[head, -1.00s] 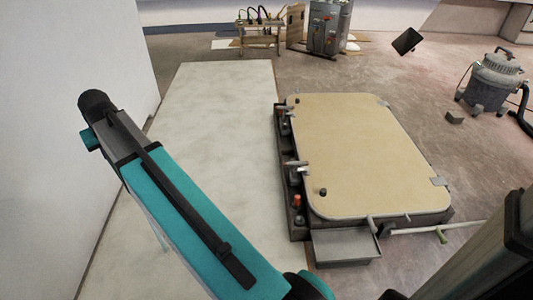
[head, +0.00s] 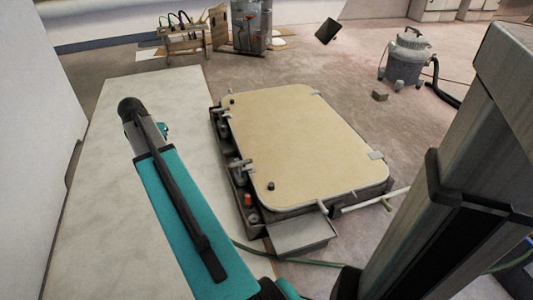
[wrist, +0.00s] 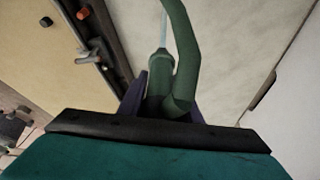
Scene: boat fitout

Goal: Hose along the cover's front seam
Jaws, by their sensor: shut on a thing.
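The cover (head: 295,140) is a tan panel with rounded corners, lying closed on a dark frame (head: 245,215). Its near edge and the seam below it show in the head view. In the wrist view the cover (wrist: 25,65) is at the upper left. My gripper (wrist: 163,100) is shut on a green hose nozzle (wrist: 158,68); the fingers show on both sides. A thin pale line, a jet or a thin tip, runs from the nozzle over the pale floor panel, beside the frame. In the head view my arm hides the gripper.
A grey tray (head: 300,236) juts from the frame's near side. Green hose (head: 310,262) lies on the floor near it. A pale pipe (head: 375,199) sticks out right. A pale floor panel (head: 105,200) lies left, by a wall. A grey vacuum (head: 405,62) stands far right.

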